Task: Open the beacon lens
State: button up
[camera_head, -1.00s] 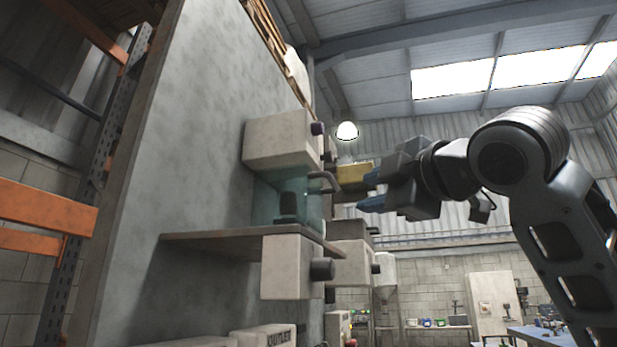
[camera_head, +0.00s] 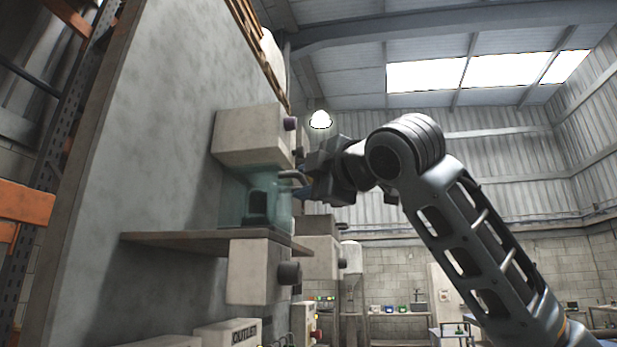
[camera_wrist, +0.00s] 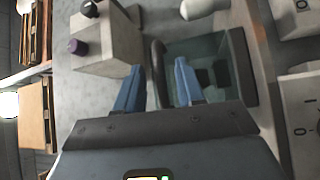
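The beacon lens (camera_head: 232,198) is a see-through teal box with a dark part inside, below a beige block on the wall panel. A dark curved handle (camera_head: 291,176) sticks out from its right side. The lens (camera_wrist: 243,65) also shows in the wrist view, where the lens looks closed. My gripper (camera_head: 303,186) is at the handle. In the wrist view my gripper's (camera_wrist: 158,66) two blue fingers are apart, with the handle (camera_wrist: 156,58) between them. A clear gap shows beside the handle, and no grip on it is visible.
A beige block (camera_head: 250,137) with a purple knob sits just above the lens. A shelf ledge (camera_head: 190,240) runs below it, with another knobbed block (camera_head: 255,272) under that. Open room lies to the right of the panel.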

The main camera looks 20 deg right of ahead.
jog(key=shift+c, duration=0.5)
grip_shut()
